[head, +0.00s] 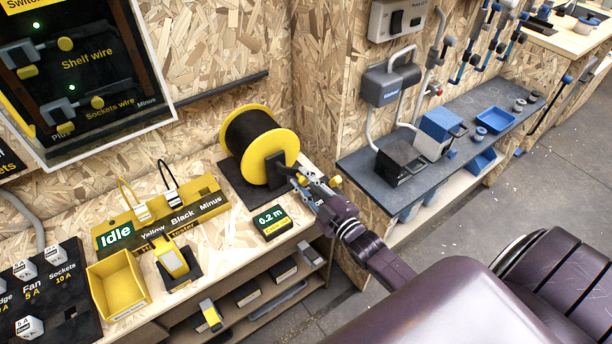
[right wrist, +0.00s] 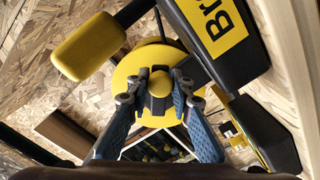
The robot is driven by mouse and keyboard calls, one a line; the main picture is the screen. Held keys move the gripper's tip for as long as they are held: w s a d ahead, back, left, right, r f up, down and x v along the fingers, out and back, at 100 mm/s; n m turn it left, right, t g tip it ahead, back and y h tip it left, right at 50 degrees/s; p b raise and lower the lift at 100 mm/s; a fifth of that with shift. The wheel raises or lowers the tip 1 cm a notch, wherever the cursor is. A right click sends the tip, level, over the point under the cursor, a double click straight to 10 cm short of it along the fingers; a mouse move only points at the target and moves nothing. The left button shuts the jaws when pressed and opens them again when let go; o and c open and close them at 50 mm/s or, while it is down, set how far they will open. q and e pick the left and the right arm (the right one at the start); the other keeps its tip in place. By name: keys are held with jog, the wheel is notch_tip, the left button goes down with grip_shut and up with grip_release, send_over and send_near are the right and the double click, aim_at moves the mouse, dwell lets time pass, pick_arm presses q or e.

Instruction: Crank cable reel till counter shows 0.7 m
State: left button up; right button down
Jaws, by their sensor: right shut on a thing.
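The cable reel (head: 256,140) has yellow flanges and dark cable, and stands on a black base at the back of the bench. The counter (head: 270,221) in front of it reads 0.2 m. My right gripper (head: 298,180) is at the front side of the reel, by its black bracket. In the right wrist view its fingers (right wrist: 158,98) are closed around the crank's dark grip, with a round yellow knob (right wrist: 160,82) showing between them. The yellow flange (right wrist: 128,70) is behind. The fingers partly hide the crank. My left gripper is not in view.
A yellow tester (head: 160,212) reading "Idle" and an open yellow bin (head: 118,287) stand to the left. A black part with a yellow "Br" label (right wrist: 215,28) and a yellow handle (right wrist: 90,45) are close to the wrist camera.

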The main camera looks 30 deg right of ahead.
jog(key=m, duration=0.1)
jog(key=a+f+m, duration=0.1)
jog(key=m, duration=0.1)
jog(key=shift+a+f+m, duration=0.15)
jog(key=shift+a+m, duration=0.1)
jog(key=shift+m, duration=0.15)
jog(key=a+m, duration=0.1)
jog(key=m, duration=0.2)
jog(key=shift+s+a+f+m+p, duration=0.15)
jog(key=shift+a+f+m+p, duration=0.15)
jog(key=shift+a, duration=0.1)
jog(key=a+m, duration=0.1)
jog(key=m, duration=0.2)
jog(key=shift+a+m, duration=0.3)
jog(key=shift+a, duration=0.1)
jog(key=shift+s+a+r+m+p, duration=0.1)
jog(key=shift+a+m+p, duration=0.25)
jog(key=shift+m, duration=0.55)
jog(key=shift+s+a+r+m+p, duration=0.15)
jog(key=shift+a+m, duration=0.4)
jog(key=shift+m, duration=0.35)
jog(key=shift+w, duration=0.1)
jog(key=c, duration=1.7)
grip_release()
jog(key=shift+c, duration=0.2)
